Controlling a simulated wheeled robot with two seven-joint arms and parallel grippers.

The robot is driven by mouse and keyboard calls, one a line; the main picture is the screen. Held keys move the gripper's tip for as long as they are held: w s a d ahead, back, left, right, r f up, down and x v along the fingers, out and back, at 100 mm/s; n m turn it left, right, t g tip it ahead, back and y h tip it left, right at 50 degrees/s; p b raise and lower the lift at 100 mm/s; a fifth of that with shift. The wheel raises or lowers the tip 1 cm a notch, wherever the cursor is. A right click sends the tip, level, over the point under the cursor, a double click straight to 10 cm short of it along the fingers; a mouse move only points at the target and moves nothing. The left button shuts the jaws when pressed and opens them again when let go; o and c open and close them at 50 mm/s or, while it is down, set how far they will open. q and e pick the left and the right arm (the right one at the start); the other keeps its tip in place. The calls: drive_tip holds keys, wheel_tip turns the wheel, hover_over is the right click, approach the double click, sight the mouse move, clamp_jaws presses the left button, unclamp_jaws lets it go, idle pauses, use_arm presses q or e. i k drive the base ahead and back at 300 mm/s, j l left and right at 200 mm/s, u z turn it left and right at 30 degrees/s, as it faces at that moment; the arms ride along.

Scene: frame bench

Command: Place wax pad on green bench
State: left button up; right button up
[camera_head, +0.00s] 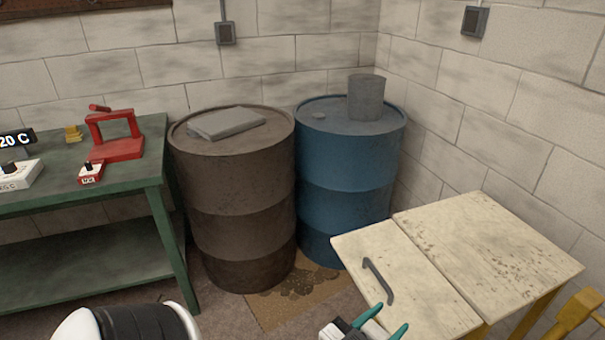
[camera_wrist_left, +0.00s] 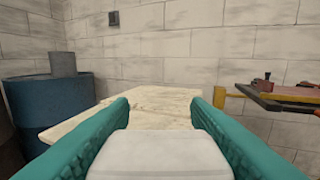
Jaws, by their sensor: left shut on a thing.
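My left gripper (camera_head: 384,322) is at the bottom edge of the head view, just in front of the cream table. Its teal fingers are shut on a pale, round-cornered block, which looks like the wax pad (camera_wrist_left: 160,155). The pad fills the space between the fingers in the left wrist view (camera_wrist_left: 160,118); in the head view only a little of it shows. The green bench (camera_head: 145,150) stands at the left, well away from the gripper, with its top partly in view. My right gripper is not in view.
The cream table (camera_head: 480,235) has a dark handle (camera_head: 378,280).

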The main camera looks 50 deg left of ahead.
sight(60, 176)
drive_tip(key=j+u, duration=0.1)
drive_tip(key=u, duration=0.3)
drive_tip(key=j+u, duration=0.15)
drive_tip(key=u, duration=0.2)
drive_tip(key=j+u, duration=0.1)
drive_tip(key=u, duration=0.3)
drive_tip(key=i+j+u, duration=0.1)
drive_tip(key=u, duration=0.25)
drive_tip(key=i+j+u, duration=0.45)
drive_tip(key=i+j, duration=0.15)
drive_tip(key=j, duration=0.15)
drive_tip(key=i+j+u, duration=0.45)
drive_tip(key=i, duration=0.3)
drive_tip(key=i+j, duration=0.25)
